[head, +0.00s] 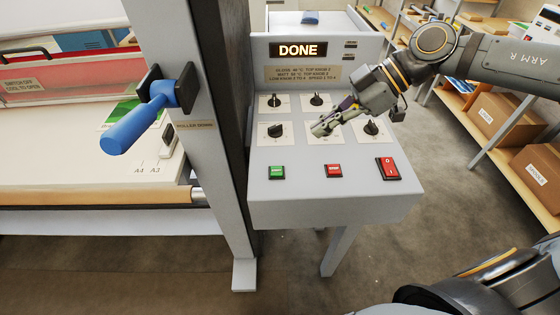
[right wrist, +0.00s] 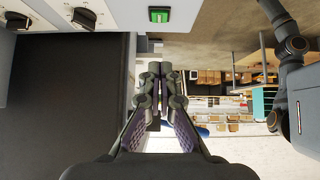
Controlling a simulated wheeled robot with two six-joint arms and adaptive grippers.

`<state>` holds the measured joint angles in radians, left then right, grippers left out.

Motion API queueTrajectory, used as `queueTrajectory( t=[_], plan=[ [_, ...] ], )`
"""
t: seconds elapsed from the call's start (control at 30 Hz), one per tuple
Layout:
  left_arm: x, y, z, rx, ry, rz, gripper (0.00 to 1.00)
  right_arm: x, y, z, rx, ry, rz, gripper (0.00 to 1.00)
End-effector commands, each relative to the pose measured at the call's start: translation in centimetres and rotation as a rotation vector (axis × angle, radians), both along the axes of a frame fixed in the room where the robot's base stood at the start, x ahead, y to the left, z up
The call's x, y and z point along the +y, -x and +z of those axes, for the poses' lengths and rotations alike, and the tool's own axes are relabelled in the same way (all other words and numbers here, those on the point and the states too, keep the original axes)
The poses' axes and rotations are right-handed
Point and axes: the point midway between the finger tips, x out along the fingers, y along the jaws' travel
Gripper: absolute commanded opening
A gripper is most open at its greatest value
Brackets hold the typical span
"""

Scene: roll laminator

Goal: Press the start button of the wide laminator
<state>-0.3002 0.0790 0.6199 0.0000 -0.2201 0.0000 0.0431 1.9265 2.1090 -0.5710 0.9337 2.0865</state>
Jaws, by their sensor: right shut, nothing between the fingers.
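The wide laminator's grey control panel (head: 320,210) stands right of centre in the head view, its display (head: 298,50) reading DONE. A green button (head: 277,172) sits at the panel's front left; I take it as the start button. It also shows at the top of the right wrist view (right wrist: 159,15). My right gripper (head: 320,128) is shut and empty, over the knob area, behind and right of the green button in the picture. In the wrist view its fingertips (right wrist: 160,73) are apart from the button. My left gripper is not in view.
A red button (head: 333,171) and a red rocker switch (head: 387,168) lie right of the green one. Several black knobs (head: 275,130) stand behind. A grey post (head: 215,150) with a blue lever (head: 140,125) rises left of the panel. Shelves with boxes (head: 498,115) stand right.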

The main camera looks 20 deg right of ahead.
Motion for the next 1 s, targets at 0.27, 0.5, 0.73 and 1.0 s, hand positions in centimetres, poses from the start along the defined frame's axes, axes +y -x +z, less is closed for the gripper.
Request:
queueTrajectory(
  t=[0.27, 0.5, 0.73, 1.0],
  plan=[
    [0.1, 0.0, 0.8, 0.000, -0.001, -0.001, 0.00, 1.0, -0.1, -0.9, 0.008, 0.002, 0.004, 0.00],
    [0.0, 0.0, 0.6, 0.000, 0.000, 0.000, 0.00, 3.3, -0.9, -3.8, 0.008, 0.009, 0.002, 0.00],
    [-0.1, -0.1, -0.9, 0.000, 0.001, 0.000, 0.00, 5.4, -1.5, -6.2, 0.004, 0.009, 0.001, 0.00],
    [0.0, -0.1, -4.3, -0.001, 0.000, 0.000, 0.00, 6.9, -2.0, -9.9, -0.001, 0.000, 0.000, 0.00]
  ],
)
